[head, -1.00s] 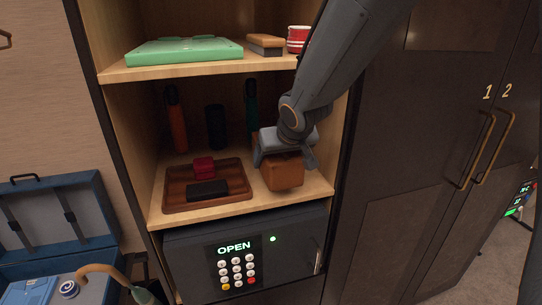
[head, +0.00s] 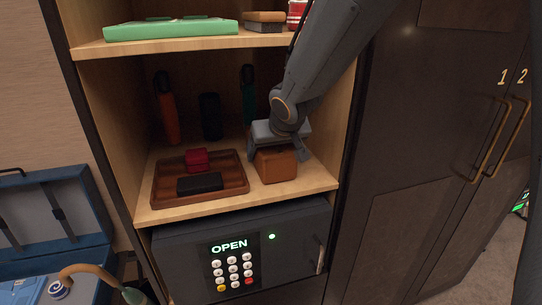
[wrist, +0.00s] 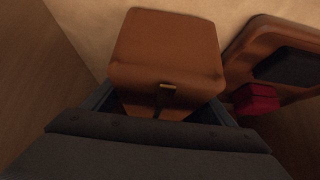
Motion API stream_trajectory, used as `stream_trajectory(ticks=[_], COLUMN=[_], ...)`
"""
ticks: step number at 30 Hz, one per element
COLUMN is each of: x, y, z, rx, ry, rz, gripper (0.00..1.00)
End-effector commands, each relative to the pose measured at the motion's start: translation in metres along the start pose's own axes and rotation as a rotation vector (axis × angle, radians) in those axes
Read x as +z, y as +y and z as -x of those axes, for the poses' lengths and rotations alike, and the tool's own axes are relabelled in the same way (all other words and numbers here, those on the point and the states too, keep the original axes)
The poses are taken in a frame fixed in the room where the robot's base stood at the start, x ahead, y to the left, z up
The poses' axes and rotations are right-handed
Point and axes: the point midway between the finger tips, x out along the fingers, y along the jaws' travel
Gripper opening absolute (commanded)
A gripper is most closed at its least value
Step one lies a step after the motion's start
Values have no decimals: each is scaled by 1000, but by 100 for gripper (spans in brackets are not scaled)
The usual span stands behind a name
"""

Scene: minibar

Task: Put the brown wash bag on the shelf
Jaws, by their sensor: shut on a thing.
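The brown wash bag (head: 276,166) is at the right side of the middle shelf (head: 240,205), beside the wooden tray. In the wrist view the bag (wrist: 165,45) fills the upper middle, with a small brass clasp and dark strap facing me. My gripper (head: 278,148) reaches in from above and is shut on the bag, one finger on each side. The bag's underside is at or very near the shelf board; I cannot tell whether it bears on it. The gripper hides part of the bag's top.
The wooden tray (head: 160,192) holds a red box (head: 197,159) and a black case (head: 200,183), close left of the bag. Bottles (head: 166,110) stand behind. The upper shelf holds a green case (head: 170,30). The safe (head: 290,235) is below; the cabinet wall is close right.

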Motion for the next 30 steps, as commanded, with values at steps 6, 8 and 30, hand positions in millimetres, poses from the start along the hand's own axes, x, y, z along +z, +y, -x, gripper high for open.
stream_trajectory(ticks=[6, 8, 30], x=[-2, -1, -3], y=[0, 0, 0], z=[1, 0, 24], rx=[-1, -1, 0], ry=[3, 3, 2], rz=[0, 0, -1], gripper=[37, 37, 97])
